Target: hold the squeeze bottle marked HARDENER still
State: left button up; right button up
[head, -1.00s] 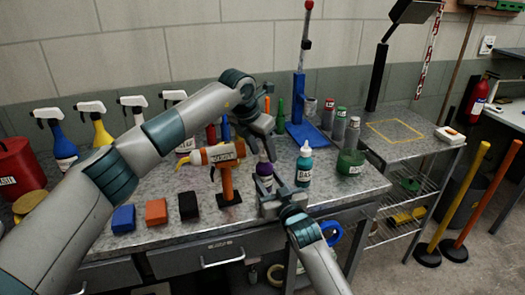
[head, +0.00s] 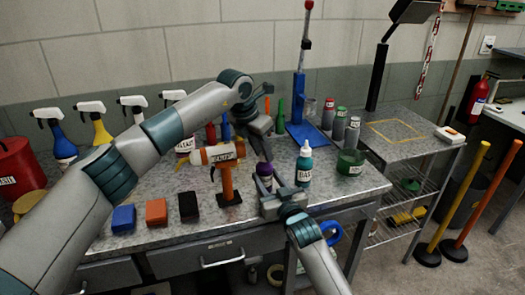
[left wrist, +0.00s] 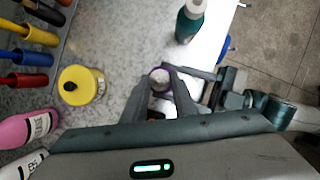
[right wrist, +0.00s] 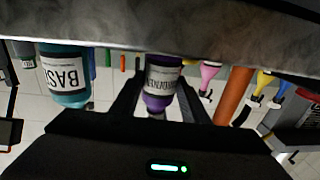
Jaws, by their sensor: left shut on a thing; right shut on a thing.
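The purple squeeze bottle marked HARDENER (head: 263,177) stands upright near the front edge of the workbench. Its label reads upside down in the right wrist view (right wrist: 162,80). My right gripper (head: 268,208) is shut on its body from the front. My left gripper (head: 266,160) reaches down from above, shut, with its fingers at the bottle's top. In the left wrist view the purple bottle (left wrist: 160,80) shows a pale round top between the left fingers. The exact contact of the left fingers is partly hidden.
A teal BASE bottle (head: 304,167) stands close on the right. Blue, orange and black blocks (head: 156,212) lie along the front left. A green cup (head: 350,162) stands further right.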

pick_arm(q)
jog(key=m, duration=0.2)
jog(key=m+g, duration=0.1)
jog(key=m, duration=0.1)
jog(key=shift+w+a+m+h, duration=0.2)
jog(key=shift+m+h, duration=0.1)
jog(key=shift+h, duration=0.1)
jog(key=m+g, duration=0.1)
jog(key=m, duration=0.2)
jog(key=m+g, duration=0.1)
jog(key=m, duration=0.1)
jog(key=shift+w+g, duration=0.25)
jog(key=shift+g, duration=0.05)
jog(key=shift+m, duration=0.3)
jog(key=o, duration=1.1)
jog(key=shift+h, duration=0.3)
jog(key=shift+v, duration=3.8)
jog(key=shift+d, duration=0.1)
